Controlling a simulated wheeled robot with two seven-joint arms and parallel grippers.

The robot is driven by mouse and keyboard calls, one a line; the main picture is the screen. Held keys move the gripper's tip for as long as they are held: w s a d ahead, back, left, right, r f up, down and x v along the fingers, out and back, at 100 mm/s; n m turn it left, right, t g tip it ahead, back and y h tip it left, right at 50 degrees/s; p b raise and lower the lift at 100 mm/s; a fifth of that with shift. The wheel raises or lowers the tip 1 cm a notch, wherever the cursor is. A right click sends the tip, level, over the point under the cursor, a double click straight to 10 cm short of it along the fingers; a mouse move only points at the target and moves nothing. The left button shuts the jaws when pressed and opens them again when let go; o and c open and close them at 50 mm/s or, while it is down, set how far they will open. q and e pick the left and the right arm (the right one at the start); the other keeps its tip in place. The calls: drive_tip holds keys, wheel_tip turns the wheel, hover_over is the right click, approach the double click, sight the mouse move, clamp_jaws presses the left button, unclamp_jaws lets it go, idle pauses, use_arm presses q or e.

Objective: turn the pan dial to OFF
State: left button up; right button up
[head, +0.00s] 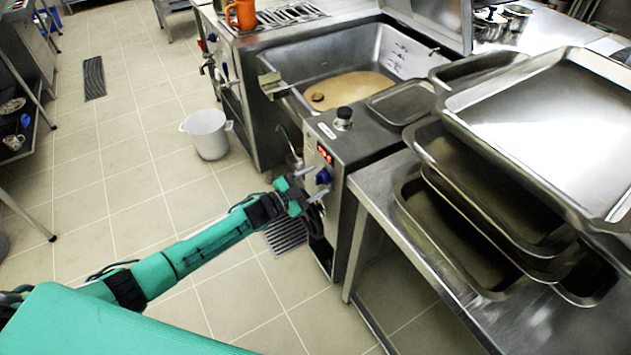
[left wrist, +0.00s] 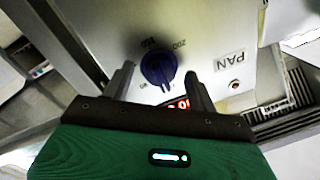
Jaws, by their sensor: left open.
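The pan dial is a dark blue knob (head: 323,176) on the front panel of the steel pan unit. It shows larger in the left wrist view (left wrist: 158,68), on a pale panel with a "PAN" label (left wrist: 231,62) seen upside down and scale numbers around the knob. My left gripper (head: 314,184) is open at the panel. In the left wrist view its two fingers (left wrist: 160,86) stand on either side of the dial, with gaps between, not clamped on it. I cannot read the dial's setting for certain. My right gripper is not in view.
A red lit display (head: 325,154) sits above the dial. The pan basin (head: 345,60) holds tan liquid. A steel table (head: 440,250) with stacked trays (head: 490,200) stands close at right.

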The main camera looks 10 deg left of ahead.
use_arm(q)
drive_tip(key=b+v, duration=0.1)
drive_tip(key=v, duration=1.2)
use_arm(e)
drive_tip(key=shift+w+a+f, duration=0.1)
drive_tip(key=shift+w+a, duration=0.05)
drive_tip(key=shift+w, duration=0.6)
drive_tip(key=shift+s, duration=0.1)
